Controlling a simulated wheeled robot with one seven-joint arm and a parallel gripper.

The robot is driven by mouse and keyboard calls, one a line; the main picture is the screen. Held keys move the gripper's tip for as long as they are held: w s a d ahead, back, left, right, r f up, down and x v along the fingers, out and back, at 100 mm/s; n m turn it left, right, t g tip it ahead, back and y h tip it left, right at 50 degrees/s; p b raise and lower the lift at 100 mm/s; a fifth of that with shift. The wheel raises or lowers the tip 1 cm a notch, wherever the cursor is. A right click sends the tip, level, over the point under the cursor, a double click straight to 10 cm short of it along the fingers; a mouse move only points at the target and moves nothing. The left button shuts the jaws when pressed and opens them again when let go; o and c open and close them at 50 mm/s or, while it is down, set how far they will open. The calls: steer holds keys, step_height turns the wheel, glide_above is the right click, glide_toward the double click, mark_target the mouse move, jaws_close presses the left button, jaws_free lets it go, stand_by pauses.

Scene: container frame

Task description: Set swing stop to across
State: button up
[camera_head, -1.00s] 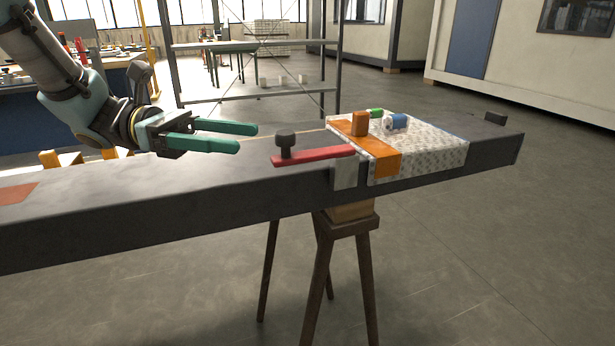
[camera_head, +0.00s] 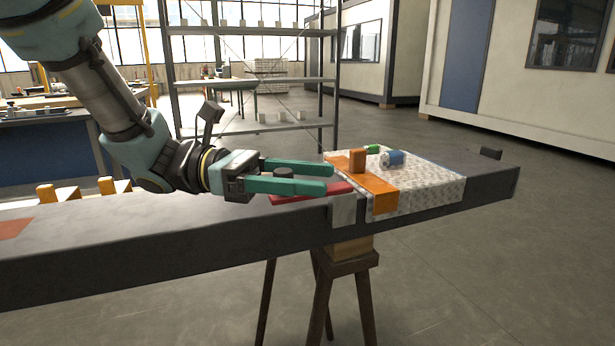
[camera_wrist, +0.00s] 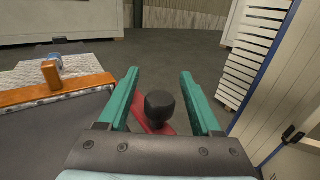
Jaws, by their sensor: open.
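The swing stop is a red bar (camera_head: 312,191) with a black knob (camera_head: 284,172), lying on top of the dark beam. In the head view the bar runs roughly along the beam, its right end near a grey bracket (camera_head: 343,210) on the beam's front edge. My gripper (camera_head: 329,178) is open and low over the bar, fingers pointing right. In the wrist view the black knob (camera_wrist: 160,106) stands between the two green fingers (camera_wrist: 158,72), with gaps on both sides. Much of the red bar (camera_wrist: 152,126) is hidden there by the knob and my gripper.
A patterned cloth (camera_head: 430,185) with an orange strip (camera_head: 378,190) covers the beam right of the stop. An orange block (camera_head: 357,161), a blue-and-white roll (camera_head: 391,158) and a green item (camera_head: 372,149) stand there. A small dark block (camera_head: 490,154) sits at the far end.

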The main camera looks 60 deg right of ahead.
jaws_close()
stand_by(0.5)
stand_by(0.9)
